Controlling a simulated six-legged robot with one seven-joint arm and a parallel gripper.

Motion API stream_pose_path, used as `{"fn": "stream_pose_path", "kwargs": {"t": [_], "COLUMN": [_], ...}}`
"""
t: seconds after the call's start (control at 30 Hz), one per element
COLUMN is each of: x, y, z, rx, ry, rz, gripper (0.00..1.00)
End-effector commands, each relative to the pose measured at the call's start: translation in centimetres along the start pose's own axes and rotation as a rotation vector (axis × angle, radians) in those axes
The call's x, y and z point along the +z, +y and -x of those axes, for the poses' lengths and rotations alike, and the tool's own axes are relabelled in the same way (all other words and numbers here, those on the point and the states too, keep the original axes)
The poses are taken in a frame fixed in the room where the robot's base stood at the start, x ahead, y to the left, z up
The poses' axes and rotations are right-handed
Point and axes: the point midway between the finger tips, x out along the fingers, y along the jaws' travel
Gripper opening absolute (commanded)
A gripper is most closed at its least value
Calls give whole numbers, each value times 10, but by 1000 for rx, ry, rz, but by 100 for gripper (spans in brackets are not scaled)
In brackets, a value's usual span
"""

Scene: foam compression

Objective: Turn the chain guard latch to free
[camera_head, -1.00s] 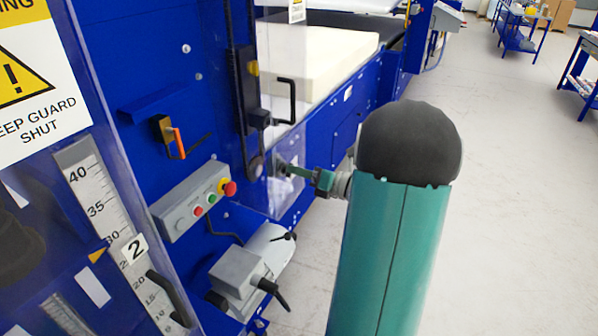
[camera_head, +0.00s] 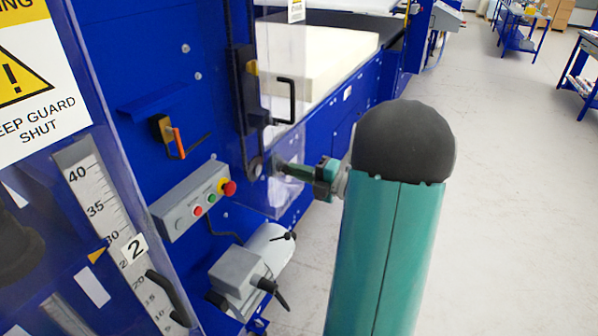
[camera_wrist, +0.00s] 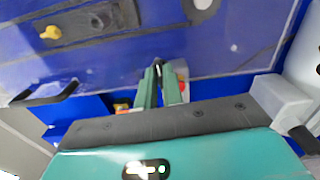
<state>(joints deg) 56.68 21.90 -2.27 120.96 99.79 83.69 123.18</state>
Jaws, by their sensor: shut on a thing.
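The clear chain guard (camera_head: 291,196) hangs on the blue machine side, in front of the foam line. My gripper (camera_head: 279,167) reaches to it from the right in the head view. In the wrist view my gripper's two green fingers (camera_wrist: 159,70) come together at the guard, closed on a small dark part, which seems to be the chain guard latch (camera_wrist: 158,62). The fingers hide most of this part, so its angle cannot be read. A yellow knob on a dark plate (camera_wrist: 50,32) lies to the left of the fingers.
A grey button box (camera_head: 190,200) with a red stop button is left of my gripper. A grey motor housing (camera_head: 238,270) is below. A black handle (camera_head: 290,100) stands out above. A foam block (camera_head: 320,55) lies behind.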

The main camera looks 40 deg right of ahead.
Motion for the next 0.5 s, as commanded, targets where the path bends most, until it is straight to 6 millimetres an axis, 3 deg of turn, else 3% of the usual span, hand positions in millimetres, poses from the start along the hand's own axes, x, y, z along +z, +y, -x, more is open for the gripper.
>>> {"fn": "stream_pose_path", "kwargs": {"t": [0.5], "x": [0], "y": [0], "z": [0], "rx": [1], "ry": [0], "rz": [-78], "gripper": [0]}}
